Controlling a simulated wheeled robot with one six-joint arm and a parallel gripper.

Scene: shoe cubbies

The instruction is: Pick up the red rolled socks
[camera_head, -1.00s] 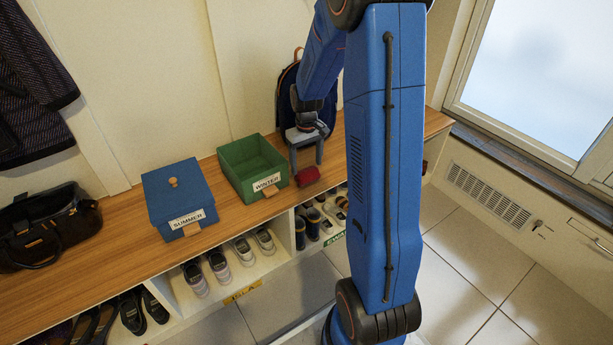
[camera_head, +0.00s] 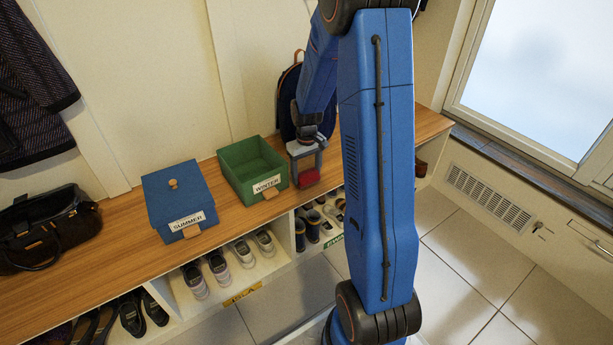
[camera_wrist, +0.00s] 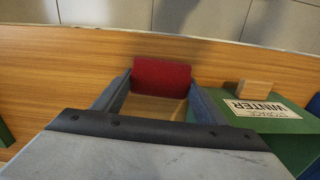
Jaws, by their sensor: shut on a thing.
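The red rolled socks (camera_head: 308,178) are at the fingertips of my gripper (camera_head: 306,170), just right of the green WINTER box, at the front edge of the wooden bench top. In the wrist view the red socks (camera_wrist: 161,79) span the gap between the two fingers of my gripper (camera_wrist: 160,88), one finger at each end. My gripper is shut on the socks. I cannot tell whether the socks touch the bench.
The open green WINTER box (camera_head: 253,170) stands close to my gripper's left. A lidded blue SUMMER box (camera_head: 178,200) and a dark handbag (camera_head: 45,235) are further left. A dark backpack (camera_head: 289,105) stands behind. Shoes (camera_head: 243,252) fill cubbies below.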

